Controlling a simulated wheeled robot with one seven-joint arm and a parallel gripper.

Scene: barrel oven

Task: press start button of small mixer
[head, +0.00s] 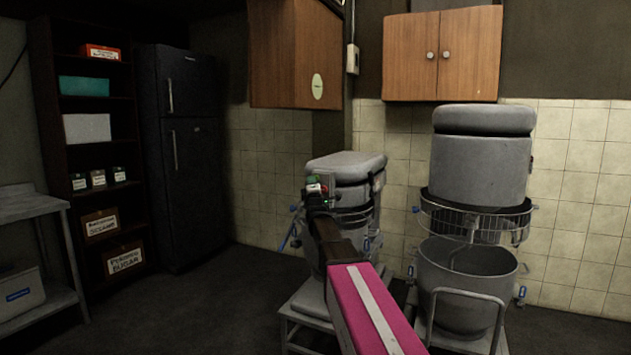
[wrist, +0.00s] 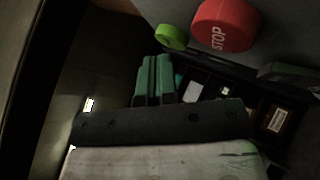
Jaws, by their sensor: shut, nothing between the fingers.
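The small mixer (head: 347,167) is the grey machine left of the larger one. My pink arm reaches up to it in the head view, and my gripper (head: 319,200) is at its near side, hiding part of it. In the wrist view a green button (wrist: 172,37) sits left of a larger red STOP button (wrist: 225,25) on a grey panel. My gripper also shows there (wrist: 156,62), its green fingertips together and empty. The tips are just below the green button in the picture; I cannot tell whether they touch.
A large mixer (head: 483,160) with a wire guard and bowl (head: 468,285) stands to the right. A dark fridge (head: 188,150) and a shelf with boxes (head: 93,140) are at the left. Wooden cabinets (head: 442,55) hang above. Floor left of the small mixer is clear.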

